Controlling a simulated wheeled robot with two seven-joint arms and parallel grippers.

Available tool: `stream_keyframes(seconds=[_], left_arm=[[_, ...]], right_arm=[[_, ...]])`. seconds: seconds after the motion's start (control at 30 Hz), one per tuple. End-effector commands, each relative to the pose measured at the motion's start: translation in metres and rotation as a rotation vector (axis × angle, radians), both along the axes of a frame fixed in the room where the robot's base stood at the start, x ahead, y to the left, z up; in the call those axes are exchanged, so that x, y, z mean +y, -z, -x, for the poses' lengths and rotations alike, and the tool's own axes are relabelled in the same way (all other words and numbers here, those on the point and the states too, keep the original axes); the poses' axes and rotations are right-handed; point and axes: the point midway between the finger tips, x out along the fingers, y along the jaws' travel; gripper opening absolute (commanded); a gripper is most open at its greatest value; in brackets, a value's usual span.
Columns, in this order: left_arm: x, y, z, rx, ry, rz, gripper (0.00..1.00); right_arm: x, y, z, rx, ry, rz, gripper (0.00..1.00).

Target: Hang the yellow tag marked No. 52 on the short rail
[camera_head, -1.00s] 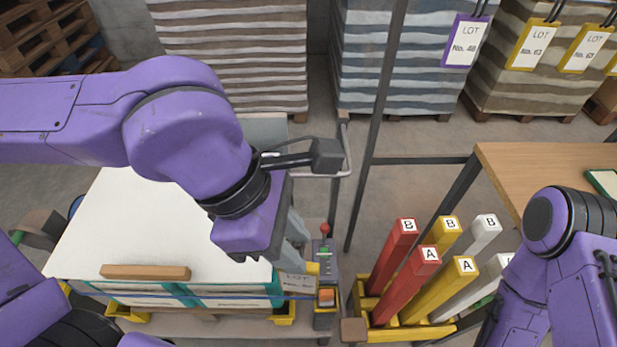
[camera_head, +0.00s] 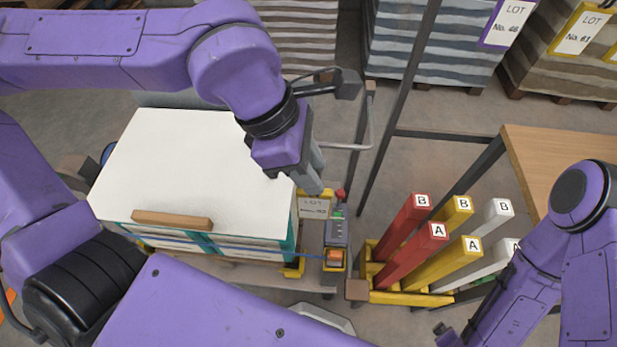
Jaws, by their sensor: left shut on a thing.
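My left gripper (camera_head: 316,186) points down beside the right end of the white-topped stack. It is shut on the yellow-framed tag (camera_head: 314,207), which has a white face reading LOT and a number that looks like 52. The tag hangs just under the fingers, in front of the small grey control box (camera_head: 337,232). The grip point itself is partly hidden by the fingers. I cannot make out for sure which bar is the short rail. My right arm is at the lower right; its gripper is outside the view.
The white-topped stack (camera_head: 190,150) carries a wooden bar (camera_head: 172,220). A bent grey pipe (camera_head: 366,125) and a dark post (camera_head: 400,95) stand right of the gripper. A yellow crate (camera_head: 410,297) holds red, yellow and white posts. Purple (camera_head: 508,22) and yellow (camera_head: 580,30) tags hang at upper right.

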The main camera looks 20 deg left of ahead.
Motion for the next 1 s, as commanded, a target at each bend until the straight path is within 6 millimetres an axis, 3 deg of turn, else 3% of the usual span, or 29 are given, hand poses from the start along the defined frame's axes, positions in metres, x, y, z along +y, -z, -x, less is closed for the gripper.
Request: stream_keyframes(seconds=[0.9,1.0], left_arm=[[0.025,0.000,-0.085,0.001,-0.002,-0.001,0.00],[0.025,0.011,-0.086,0.001,0.000,0.000,0.00]], right_arm=[[0.000,0.002,0.000,0.000,0.000,0.000,0.97],[0.000,0.009,0.000,0.000,0.000,0.000,0.97]])
